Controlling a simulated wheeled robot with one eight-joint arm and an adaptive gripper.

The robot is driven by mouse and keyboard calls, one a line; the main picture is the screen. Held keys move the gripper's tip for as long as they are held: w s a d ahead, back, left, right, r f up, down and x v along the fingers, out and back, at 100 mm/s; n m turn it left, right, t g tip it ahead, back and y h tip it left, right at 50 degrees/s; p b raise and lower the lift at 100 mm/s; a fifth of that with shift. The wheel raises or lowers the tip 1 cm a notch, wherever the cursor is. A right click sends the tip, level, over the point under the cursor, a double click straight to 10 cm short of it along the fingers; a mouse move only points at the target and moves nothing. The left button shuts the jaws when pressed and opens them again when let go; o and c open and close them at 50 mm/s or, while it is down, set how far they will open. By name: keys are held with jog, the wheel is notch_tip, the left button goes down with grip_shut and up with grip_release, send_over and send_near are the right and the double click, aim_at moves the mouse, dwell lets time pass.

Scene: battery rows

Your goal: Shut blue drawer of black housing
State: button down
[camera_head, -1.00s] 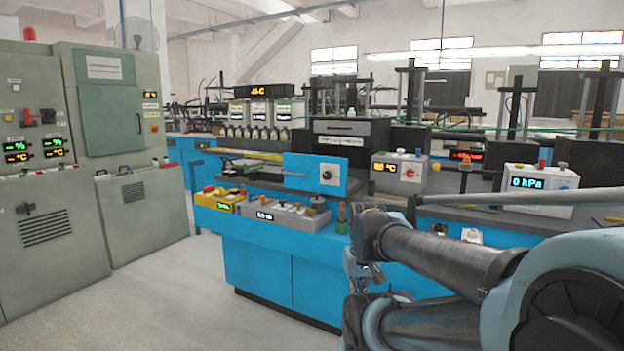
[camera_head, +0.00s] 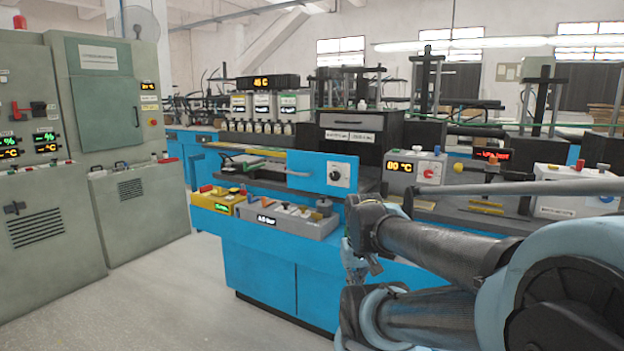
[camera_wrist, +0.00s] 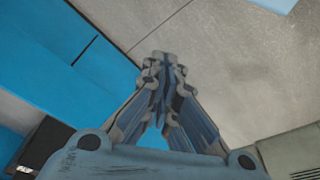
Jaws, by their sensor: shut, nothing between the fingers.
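The blue drawer (camera_head: 308,172) stands pulled out from the black housing (camera_head: 388,135) in the head view. Its blue front carries a grey bar handle and a white dial plate, and faces the near left. My gripper (camera_head: 368,272) hangs low in front of the blue bench, to the right of and below the drawer, apart from it. In the wrist view my gripper (camera_wrist: 163,75) is shut and empty, with the floor and blue bench panels behind it. The drawer cannot be made out in the wrist view.
A yellow control box (camera_head: 218,200) and a grey control box (camera_head: 285,217) sit on the bench's front ledge below the drawer. Green-grey cabinets (camera_head: 120,120) stand at left. The floor (camera_head: 190,290) between is clear.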

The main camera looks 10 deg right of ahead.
jog(key=w+r+n+t+h, duration=0.2)
jog(key=w+r+n+h, duration=0.1)
jog(key=w+r+n, duration=1.35)
jog(key=w+a+r+n+t+h, duration=0.1)
jog(key=w+a+r+n, duration=0.25)
jog(key=w, duration=0.35)
jog(key=w+a+r+n+t, duration=0.1)
jog(key=w+a+r+n, duration=0.1)
jog(key=w+a+n, duration=0.45)
jog(key=w+a+r+n+t+h, duration=0.1)
jog(key=w+a+r+n, duration=0.15)
jog(key=w, duration=0.65)
send_near(317, 182)
jog(key=shift+x, duration=2.3)
jog(key=shift+a, duration=0.1)
